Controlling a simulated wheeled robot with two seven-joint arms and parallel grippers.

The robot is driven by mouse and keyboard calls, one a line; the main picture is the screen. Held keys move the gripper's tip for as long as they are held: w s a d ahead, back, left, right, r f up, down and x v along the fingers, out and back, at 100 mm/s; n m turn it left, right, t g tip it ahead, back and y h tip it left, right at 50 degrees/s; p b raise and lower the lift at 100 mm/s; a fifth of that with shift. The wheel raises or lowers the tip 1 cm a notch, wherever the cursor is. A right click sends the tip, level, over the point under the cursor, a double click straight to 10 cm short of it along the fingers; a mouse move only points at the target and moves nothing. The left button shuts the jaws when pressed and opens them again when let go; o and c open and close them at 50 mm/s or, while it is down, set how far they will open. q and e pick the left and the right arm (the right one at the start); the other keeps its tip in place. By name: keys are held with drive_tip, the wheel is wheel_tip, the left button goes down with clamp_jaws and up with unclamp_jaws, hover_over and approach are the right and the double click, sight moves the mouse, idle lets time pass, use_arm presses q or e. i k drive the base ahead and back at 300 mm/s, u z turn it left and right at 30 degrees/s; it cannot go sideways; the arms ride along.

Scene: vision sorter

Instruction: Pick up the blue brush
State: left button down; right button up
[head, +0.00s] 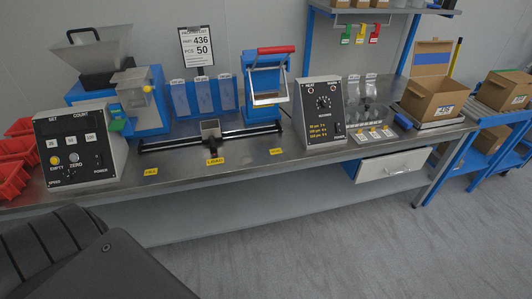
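I cannot make out a blue brush for certain in the head view. A small blue item (403,121) lies on the bench beside the open cardboard box, too small to identify. Neither of my grippers is in view. A dark part of my own body fills the lower left corner.
The metal bench (225,172) carries a count control box (80,147), a hopper machine (118,88), a blue press with a red handle (268,75), a timer box (322,110) and an open cardboard box (432,90). Red bins (12,178) stand left. The drawer (395,164) looks shut. Floor in front is clear.

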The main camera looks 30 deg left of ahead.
sight(403, 123)
drive_tip(key=z, duration=1.05)
drive_tip(key=i, duration=4.25)
drive_tip(key=u, duration=1.5)
